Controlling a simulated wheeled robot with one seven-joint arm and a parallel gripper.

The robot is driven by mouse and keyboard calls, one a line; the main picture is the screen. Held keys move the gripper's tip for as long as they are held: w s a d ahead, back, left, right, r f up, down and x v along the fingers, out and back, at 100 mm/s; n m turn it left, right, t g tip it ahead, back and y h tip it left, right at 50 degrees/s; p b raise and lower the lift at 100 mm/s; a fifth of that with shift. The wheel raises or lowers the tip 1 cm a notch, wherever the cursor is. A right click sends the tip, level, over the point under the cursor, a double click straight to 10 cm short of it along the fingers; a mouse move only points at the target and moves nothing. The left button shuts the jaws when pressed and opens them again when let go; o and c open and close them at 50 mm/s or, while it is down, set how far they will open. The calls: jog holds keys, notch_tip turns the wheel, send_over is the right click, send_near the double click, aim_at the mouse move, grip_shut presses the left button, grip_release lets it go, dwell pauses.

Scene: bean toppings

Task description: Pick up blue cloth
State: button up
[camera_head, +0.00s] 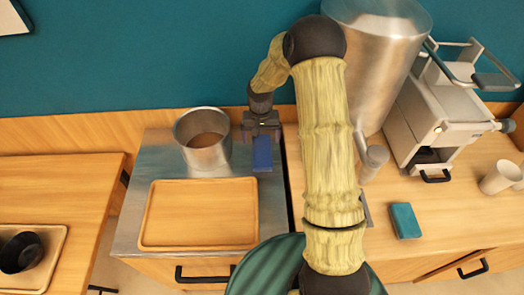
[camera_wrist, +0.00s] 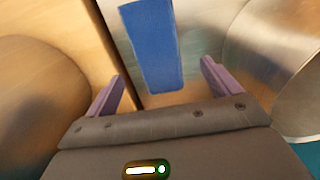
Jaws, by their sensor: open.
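The blue cloth (camera_head: 262,153) is a small dark blue rectangle on the steel counter, between the pot and the counter's right edge. In the wrist view the blue cloth (camera_wrist: 150,45) stretches out ahead, its near end between my two purple fingers and apart from both. My gripper (camera_head: 262,127) is at the cloth's far end in the head view, with its fingers hard to make out there. In the wrist view my gripper (camera_wrist: 161,72) is open, with a finger on either side of the cloth and nothing held.
A steel pot (camera_head: 204,141) of brown contents stands close left of my gripper. A wooden tray (camera_head: 198,213) lies in front. A tall steel container (camera_head: 385,55), a coffee machine (camera_head: 445,110), white cups (camera_head: 498,178) and a teal block (camera_head: 405,220) are to the right.

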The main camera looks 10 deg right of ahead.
aim_at(262, 150)
jog(key=shift+f, duration=0.1)
jog(key=shift+s+f+p, duration=0.15)
jog(key=shift+f+p, duration=0.75)
jog(key=shift+f, duration=1.7)
jog(key=c, duration=1.1)
jog(key=shift+r, duration=0.1)
notch_tip(262, 150, up, 10)
jog(key=shift+f+b, duration=0.1)
jog(key=shift+b, duration=0.95)
